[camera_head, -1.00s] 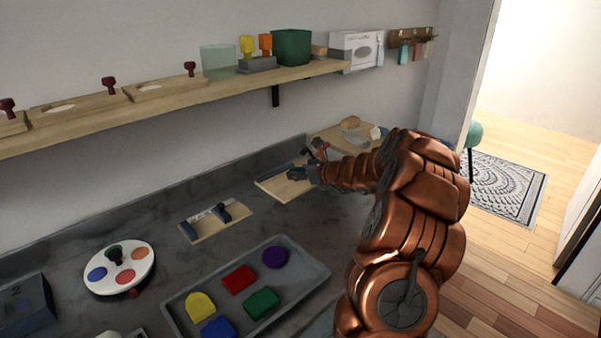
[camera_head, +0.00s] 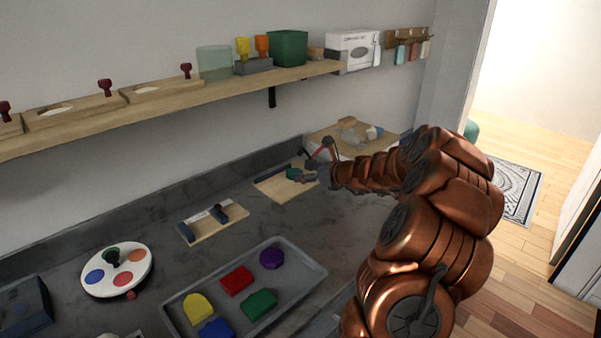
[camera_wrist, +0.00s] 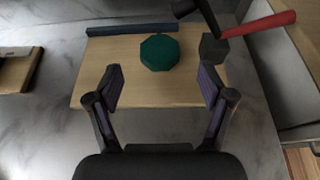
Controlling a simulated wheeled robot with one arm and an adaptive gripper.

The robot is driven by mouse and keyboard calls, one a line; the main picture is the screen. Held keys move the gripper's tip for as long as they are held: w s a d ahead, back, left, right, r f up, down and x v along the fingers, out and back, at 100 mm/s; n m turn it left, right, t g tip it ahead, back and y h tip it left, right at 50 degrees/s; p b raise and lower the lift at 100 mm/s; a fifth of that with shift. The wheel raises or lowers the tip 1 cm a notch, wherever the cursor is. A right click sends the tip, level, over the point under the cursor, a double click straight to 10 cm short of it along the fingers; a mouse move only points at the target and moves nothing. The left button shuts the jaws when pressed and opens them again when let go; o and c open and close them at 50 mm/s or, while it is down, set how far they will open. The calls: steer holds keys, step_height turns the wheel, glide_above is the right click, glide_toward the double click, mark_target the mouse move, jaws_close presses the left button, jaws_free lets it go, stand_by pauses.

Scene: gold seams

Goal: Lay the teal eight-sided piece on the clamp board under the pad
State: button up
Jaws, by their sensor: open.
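The teal eight-sided piece (camera_wrist: 159,52) lies flat on the clamp board (camera_wrist: 130,86), near its far edge, in the wrist view. It also shows in the head view (camera_head: 293,174). The clamp's red handle (camera_wrist: 268,23) and dark post (camera_wrist: 213,48) stand at the board's right side, with a dark arm at the top edge of the view. Whether the pad is right above the piece I cannot tell. My gripper (camera_wrist: 161,88) is open and empty, its fingers apart on the near side of the piece, not touching it.
A second board with dark blocks (camera_head: 205,228) lies left of the clamp board. A grey tray (camera_head: 313,277) holds several coloured pieces in front. A round white palette (camera_head: 135,262) sits at left. A wooden tray of items (camera_head: 322,133) stands behind the clamp.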

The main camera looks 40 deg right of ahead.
steer(key=v, duration=0.6)
steer(key=shift+s+r, duration=0.1)
steer(key=shift+s, duration=0.15)
stand_by(0.7)
